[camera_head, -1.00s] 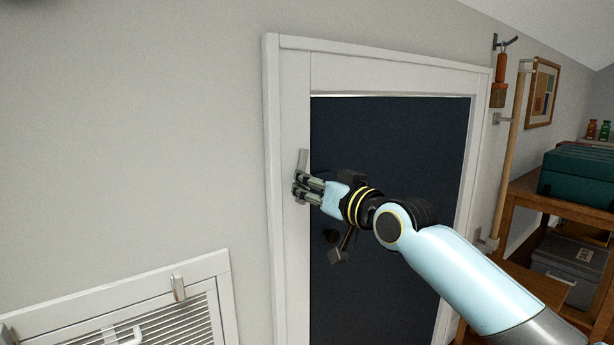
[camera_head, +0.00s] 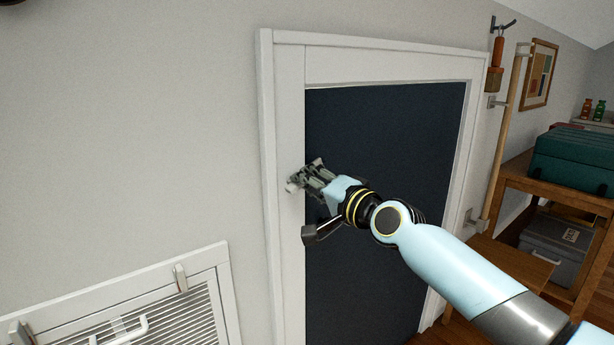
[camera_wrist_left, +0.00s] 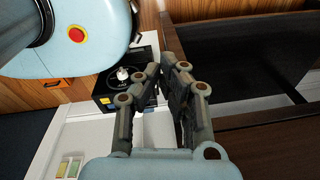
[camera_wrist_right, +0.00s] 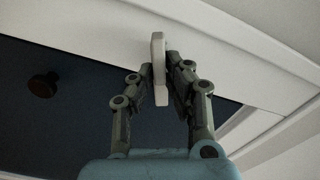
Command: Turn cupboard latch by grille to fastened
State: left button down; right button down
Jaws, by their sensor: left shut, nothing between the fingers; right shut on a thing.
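The cupboard door (camera_head: 385,210) is a dark blue panel in a white frame (camera_head: 283,110). Its pale latch (camera_head: 291,187) sits on the left upright of the frame, mostly hidden by my right gripper (camera_head: 305,176) in the head view. In the right wrist view the latch (camera_wrist_right: 158,62) is a small light bar between the fingertips of the right gripper (camera_wrist_right: 165,72), which is shut on it. A dark round knob (camera_wrist_right: 42,85) shows on the door. My left gripper (camera_wrist_left: 168,72) is shut and empty in the left wrist view; the head view does not show it.
A white-framed grille (camera_head: 170,310) with its own latch (camera_head: 180,278) and a white handle (camera_head: 125,332) is at lower left. A wooden shelf unit with a green case (camera_head: 575,158) and grey box (camera_head: 555,246) stands at right. A dark box (camera_wrist_left: 125,85) is near the left gripper.

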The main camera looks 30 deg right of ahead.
jog(key=shift+f+m+p, duration=0.15)
jog(key=shift+m, duration=0.95)
jog(key=shift+f+m+p, duration=0.1)
jog(key=shift+m+p, duration=0.05)
jog(key=shift+m, duration=0.95)
jog(key=c, duration=1.4)
grip_release()
jog(key=shift+w+d+f, duration=0.1)
jog(key=shift+o, duration=0.2)
jog(key=s+d, duration=0.1)
jog(key=s, duration=0.6)
jog(key=shift+s, duration=0.25)
